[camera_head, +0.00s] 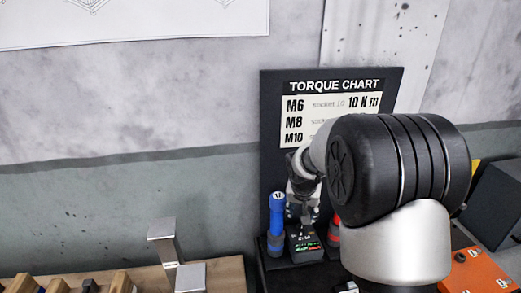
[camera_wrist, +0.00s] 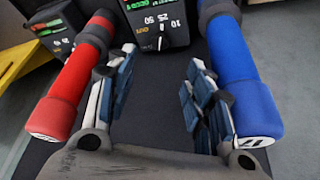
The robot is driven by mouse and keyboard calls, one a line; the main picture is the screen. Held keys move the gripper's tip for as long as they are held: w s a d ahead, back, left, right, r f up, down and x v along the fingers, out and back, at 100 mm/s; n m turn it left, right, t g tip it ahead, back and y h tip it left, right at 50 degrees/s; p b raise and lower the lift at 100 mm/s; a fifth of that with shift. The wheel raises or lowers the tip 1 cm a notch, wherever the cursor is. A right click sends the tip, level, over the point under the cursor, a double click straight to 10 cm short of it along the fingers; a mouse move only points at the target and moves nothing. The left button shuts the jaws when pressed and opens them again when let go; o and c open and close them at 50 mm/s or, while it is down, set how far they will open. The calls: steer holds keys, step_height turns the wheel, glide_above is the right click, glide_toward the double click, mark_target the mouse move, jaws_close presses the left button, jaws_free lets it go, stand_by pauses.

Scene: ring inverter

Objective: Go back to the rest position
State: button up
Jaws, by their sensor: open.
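My gripper (camera_head: 303,203) hangs in front of the torque chart board in the head view, partly hidden by my own arm. In the wrist view my gripper (camera_wrist: 158,88) is open, with its two padded fingers apart and nothing held between them. A black box with a dial and lit display (camera_wrist: 155,22) is beyond the fingertips. In the head view the box (camera_head: 305,247) stands between the blue tool (camera_head: 277,222) and the partly hidden red tool (camera_head: 333,236).
The torque chart board (camera_head: 270,120) stands behind the tools. A metal bracket (camera_head: 165,243) and wooden blocks (camera_head: 75,284) are at the lower left. An orange plate (camera_head: 478,272) and a dark box (camera_head: 497,205) are at the right. Another display box (camera_wrist: 52,22) shows at the wrist view's upper left.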

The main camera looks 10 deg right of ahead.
steer(key=s+a+r+n, duration=0.1)
steer(key=s+a+r, duration=0.2)
steer(key=s+r, duration=0.5)
steer(key=s+a+r+n, duration=0.25)
steer(key=s+r, duration=0.25)
steer(key=s, duration=0.4)
steer(key=s+a+n+y, duration=0.2)
steer(key=s+a, duration=0.2)
steer(key=s, duration=1.3)
steer(key=shift+r+t, duration=0.25)
steer(key=shift+t, duration=0.15)
steer(key=shift+w+a, duration=0.1)
